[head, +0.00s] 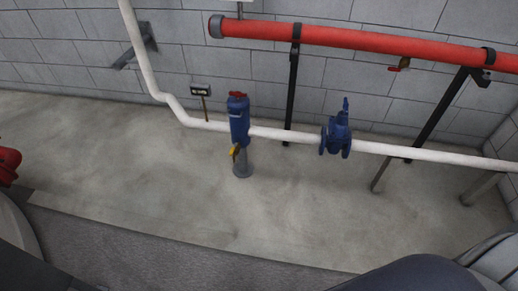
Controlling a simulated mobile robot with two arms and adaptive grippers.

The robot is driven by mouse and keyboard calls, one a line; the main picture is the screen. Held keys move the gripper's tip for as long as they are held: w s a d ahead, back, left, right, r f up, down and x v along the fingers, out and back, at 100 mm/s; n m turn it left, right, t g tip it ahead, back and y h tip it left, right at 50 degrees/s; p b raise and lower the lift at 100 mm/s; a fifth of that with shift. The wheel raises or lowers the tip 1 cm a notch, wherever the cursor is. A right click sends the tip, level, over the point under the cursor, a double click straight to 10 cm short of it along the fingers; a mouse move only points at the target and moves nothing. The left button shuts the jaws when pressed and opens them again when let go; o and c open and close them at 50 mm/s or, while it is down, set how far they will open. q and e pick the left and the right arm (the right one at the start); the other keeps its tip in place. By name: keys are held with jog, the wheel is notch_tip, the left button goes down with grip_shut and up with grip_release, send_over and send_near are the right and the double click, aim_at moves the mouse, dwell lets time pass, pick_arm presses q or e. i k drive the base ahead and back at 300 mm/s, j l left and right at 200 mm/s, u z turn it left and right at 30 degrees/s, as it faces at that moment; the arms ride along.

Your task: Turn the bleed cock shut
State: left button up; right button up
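A blue upright cylinder (239,121) stands in the white pipe line on a short grey post. It carries a red handle (237,94) on its top and a small yellow lever (235,151) low on its front left. A small cock with a red handle (401,65) hangs under the red pipe at the upper right. Nothing visible labels which of these is the bleed cock, and the handles are too small to read whether open or shut. Neither of my grippers is in view, and nothing touches these parts.
A white pipe (282,134) runs along the wall through a blue valve (337,133). A thick red pipe (345,38) runs above it on dark posts. A small sign (201,91) stands behind. A red object (8,164) shows at left. The floor (180,205) in front is clear.

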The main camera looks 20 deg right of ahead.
aim_at(233, 148)
jog(key=i+j+z, duration=0.25)
jog(key=z, duration=0.15)
jog(key=i+j+z, duration=0.45)
jog(key=j+z, duration=0.3)
jog(key=i+j+z, duration=0.1)
jog(key=j+z, duration=0.3)
jog(key=j, duration=0.1)
